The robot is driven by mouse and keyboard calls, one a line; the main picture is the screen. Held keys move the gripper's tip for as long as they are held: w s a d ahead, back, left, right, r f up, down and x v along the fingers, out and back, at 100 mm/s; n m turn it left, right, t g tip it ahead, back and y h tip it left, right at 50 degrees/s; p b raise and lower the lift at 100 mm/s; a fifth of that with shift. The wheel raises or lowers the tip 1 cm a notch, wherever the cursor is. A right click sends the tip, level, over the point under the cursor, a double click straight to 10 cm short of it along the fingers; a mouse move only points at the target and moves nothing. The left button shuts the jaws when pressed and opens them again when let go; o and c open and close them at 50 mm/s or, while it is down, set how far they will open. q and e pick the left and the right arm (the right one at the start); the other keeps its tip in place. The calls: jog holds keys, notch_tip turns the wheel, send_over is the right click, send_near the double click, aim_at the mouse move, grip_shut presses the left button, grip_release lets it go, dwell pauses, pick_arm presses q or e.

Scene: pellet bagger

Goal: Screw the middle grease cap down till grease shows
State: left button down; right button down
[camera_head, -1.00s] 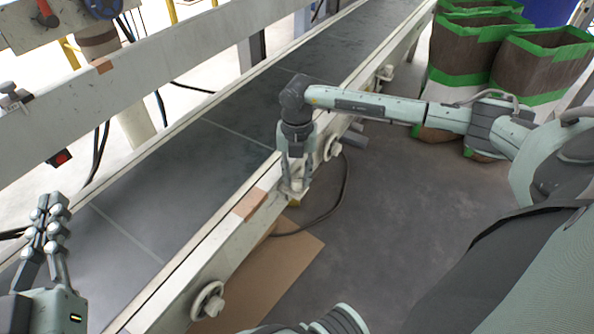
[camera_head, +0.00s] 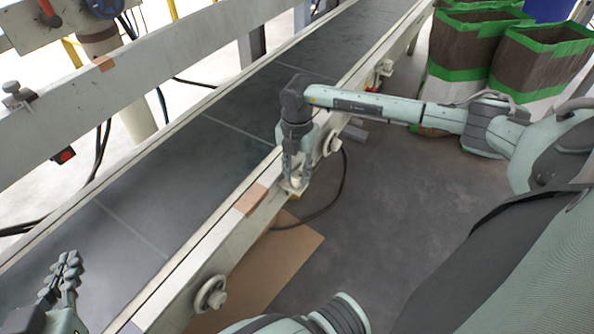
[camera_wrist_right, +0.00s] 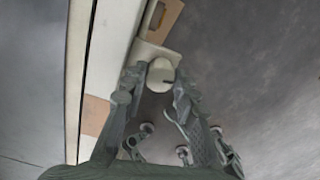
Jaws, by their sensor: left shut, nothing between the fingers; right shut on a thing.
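The middle grease cap (camera_wrist_right: 160,74) is a small pale round cap on the outer side of the conveyor rail. In the right wrist view it sits between the fingertips of my right gripper (camera_wrist_right: 156,82), which is shut on it. I see no grease around the cap in either view. My left gripper (camera_head: 62,277) is shut and empty at the lower left, over the near end of the belt.
The dark conveyor belt (camera_head: 190,180) runs diagonally between rails. Round pale fittings (camera_head: 211,292) and (camera_head: 332,143) stick out from the near rail on both sides of my right gripper. Brown cardboard (camera_head: 265,265) and a black cable lie on the floor. Green-edged bags (camera_head: 540,60) stand at the upper right.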

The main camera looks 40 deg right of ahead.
aim_at(297, 174)
jog(key=c, duration=1.2)
grip_release()
jog(key=shift+r, duration=0.1)
notch_tip(297, 174, up, 12)
jog(key=shift+f, duration=0.1)
